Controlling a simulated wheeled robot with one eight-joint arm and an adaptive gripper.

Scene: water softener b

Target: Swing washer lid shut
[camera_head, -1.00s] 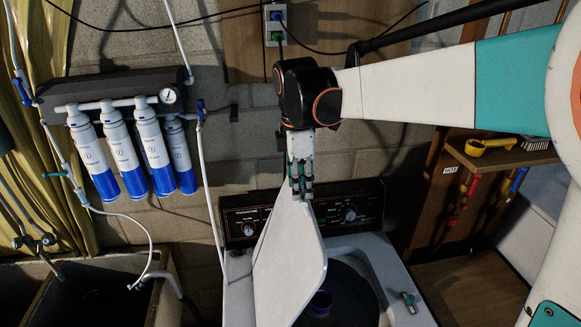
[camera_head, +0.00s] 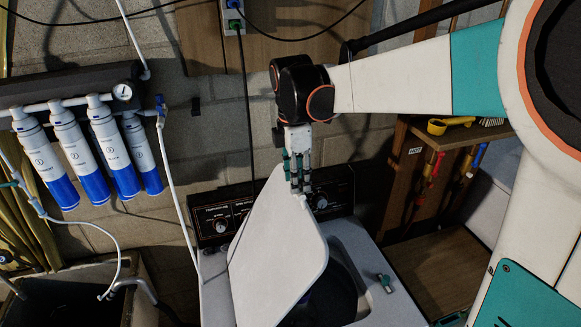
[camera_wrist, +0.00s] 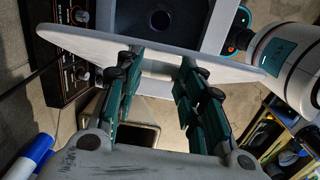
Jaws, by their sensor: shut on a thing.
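The washer lid (camera_head: 277,255) is a white panel, raised and tilted over the top of the washer (camera_head: 352,238). Its broad outer face shows in the head view. It hides much of the dark round tub opening (camera_head: 345,290). My gripper (camera_head: 300,188) points down at the lid's upper edge and is shut on it. In the wrist view the lid (camera_wrist: 145,52) crosses the picture edge-on, at the tips of my gripper's green fingers (camera_wrist: 160,68). The exact contact is partly hidden there.
The control panel (camera_head: 221,226) stands behind the lid. A small green-and-grey item (camera_head: 385,283) lies on the washer's right rim. Blue-and-white filters (camera_head: 108,145) hang at left above a sink (camera_head: 75,290). A wooden shelf (camera_head: 450,135) stands at right.

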